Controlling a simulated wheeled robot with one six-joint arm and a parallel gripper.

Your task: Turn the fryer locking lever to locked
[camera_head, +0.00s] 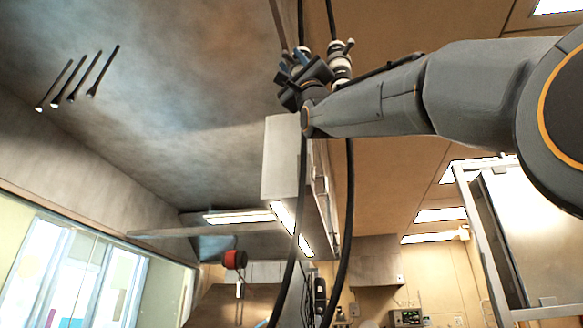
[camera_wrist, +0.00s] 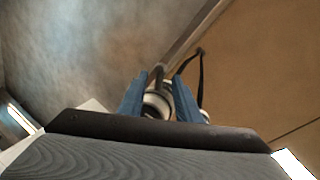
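I cannot make out a fryer or its locking lever for certain in either view. My gripper (camera_head: 298,68) is raised high at the top middle of the head view. In the wrist view its two blue fingers (camera_wrist: 158,80) stand apart, so it is open. A pale round fitting (camera_wrist: 157,101) shows between and beyond the fingers; I cannot tell whether they touch it. In the head view a similar pale fitting (camera_head: 340,62) on a dark hose is just right of the gripper.
Dark hoses (camera_head: 350,200) hang below the gripper. A pale hanging cabinet (camera_head: 283,160) is close beneath it. Several dark rods (camera_head: 64,80) hang at upper left. A red reel (camera_head: 235,259) hangs lower down. A glass-and-metal frame (camera_head: 490,240) stands at right.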

